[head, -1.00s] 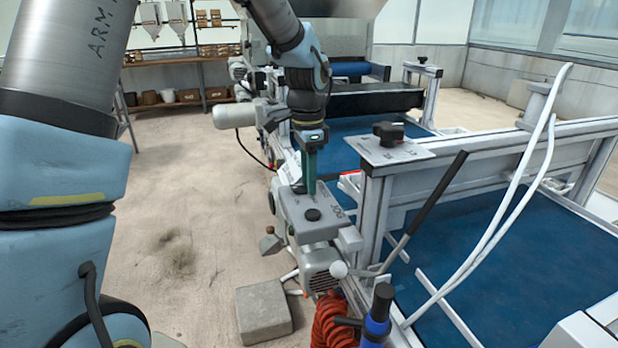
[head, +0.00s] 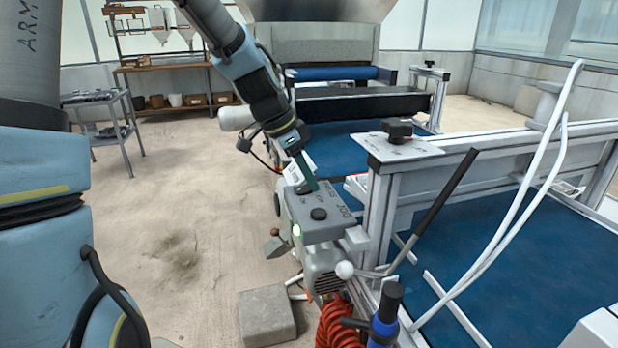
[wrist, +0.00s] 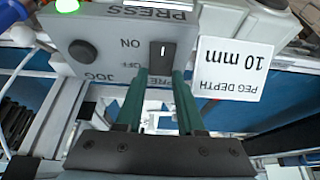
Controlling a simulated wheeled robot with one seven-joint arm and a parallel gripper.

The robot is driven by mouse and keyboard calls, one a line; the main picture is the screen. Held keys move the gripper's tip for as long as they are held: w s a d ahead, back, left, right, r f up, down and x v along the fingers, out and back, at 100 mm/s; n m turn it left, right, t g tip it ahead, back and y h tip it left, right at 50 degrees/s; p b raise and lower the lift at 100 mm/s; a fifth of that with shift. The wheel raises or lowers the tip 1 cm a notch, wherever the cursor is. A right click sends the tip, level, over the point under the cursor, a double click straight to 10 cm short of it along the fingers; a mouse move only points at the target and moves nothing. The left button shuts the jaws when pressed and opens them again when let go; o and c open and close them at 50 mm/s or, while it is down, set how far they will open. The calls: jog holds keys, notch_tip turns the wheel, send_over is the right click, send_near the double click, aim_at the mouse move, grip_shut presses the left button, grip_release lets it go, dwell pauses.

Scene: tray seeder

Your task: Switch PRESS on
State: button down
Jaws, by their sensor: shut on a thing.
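The PRESS switch (wrist: 160,55) is a black lever or rocker with a white line, set in a grey box beside the words ON and OFF, which appear upside down in the wrist view. My gripper (wrist: 161,77) has its two green fingers closed in at the switch, one on each side of its near end. In the head view my gripper (head: 312,187) comes down tilted onto the box's top and hides the switch. A green lamp (head: 296,230) on the box is lit; it also glows in the wrist view (wrist: 67,5).
A round black JOG button (wrist: 83,52) sits beside the switch. A white PEG DEPTH 10 mm card (wrist: 234,69) stands close to the fingers. A black lever (head: 445,195) and the machine frame lie to the right.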

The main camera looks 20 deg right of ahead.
jog(key=c, duration=0.5)
grip_release()
jog(key=b+v, duration=0.1)
jog(key=v, duration=1)
jog(key=shift+f, duration=0.15)
jog(key=s+a+f+n+y, duration=0.1)
jog(key=a+f+n, duration=0.3)
jog(key=a, duration=0.5)
jog(key=s+a+f+n+t+y+p, duration=0.1)
jog(key=s+a+f+n+y, duration=0.1)
jog(key=a+n, duration=0.6)
jog(key=s+a+f+n+t+y, duration=0.1)
jog(key=a+f+n, duration=0.4)
jog(key=a, duration=0.4)
jog(key=shift+s+a+f+n+y, duration=0.2)
jog(key=shift+a+f+n+y, duration=0.2)
jog(key=shift+n, duration=0.2)
